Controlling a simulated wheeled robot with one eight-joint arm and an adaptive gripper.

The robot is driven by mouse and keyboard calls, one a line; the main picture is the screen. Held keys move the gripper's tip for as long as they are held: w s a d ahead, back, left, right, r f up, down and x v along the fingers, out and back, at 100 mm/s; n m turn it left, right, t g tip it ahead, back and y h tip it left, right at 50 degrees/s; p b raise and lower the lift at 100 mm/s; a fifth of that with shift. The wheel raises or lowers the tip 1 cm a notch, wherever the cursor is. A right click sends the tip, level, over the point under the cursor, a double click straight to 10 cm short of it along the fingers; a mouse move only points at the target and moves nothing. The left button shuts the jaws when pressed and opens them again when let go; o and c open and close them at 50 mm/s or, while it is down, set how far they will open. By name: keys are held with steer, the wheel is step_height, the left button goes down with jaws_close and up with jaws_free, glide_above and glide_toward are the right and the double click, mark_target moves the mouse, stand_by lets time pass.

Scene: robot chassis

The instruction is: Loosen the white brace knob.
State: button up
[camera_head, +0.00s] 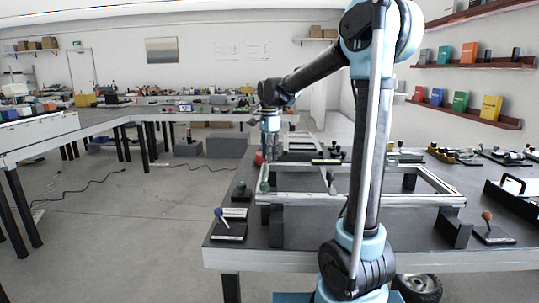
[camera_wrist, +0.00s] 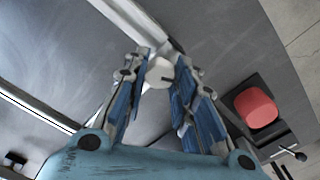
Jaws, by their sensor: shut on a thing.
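The white brace knob (camera_wrist: 159,73) shows in the wrist view between the fingertips of my gripper (camera_wrist: 162,66). It sits at a light metal bar of the chassis frame (camera_wrist: 128,14). The two blue-and-grey fingers stand on either side of the knob and are shut on it. In the head view, my gripper (camera_head: 270,150) points down over the far left part of the chassis frame (camera_head: 340,197). The knob cannot be made out there.
A red knob (camera_wrist: 256,108) on a dark block stands right of my gripper in the wrist view. In the head view, a blue-knobbed lever (camera_head: 220,213) and an orange-knobbed lever (camera_head: 487,216) stand on the table (camera_head: 330,256) near its front. Dark blocks support the frame.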

steer(key=shift+w, duration=0.1)
steer(key=n, duration=1.2)
steer(key=shift+n, duration=0.4)
steer(key=n, duration=0.6)
steer(key=shift+w+r, duration=0.1)
steer(key=n, duration=0.7)
stand_by(0.3)
steer(key=o, duration=1.1)
steer(key=shift+n, duration=0.3)
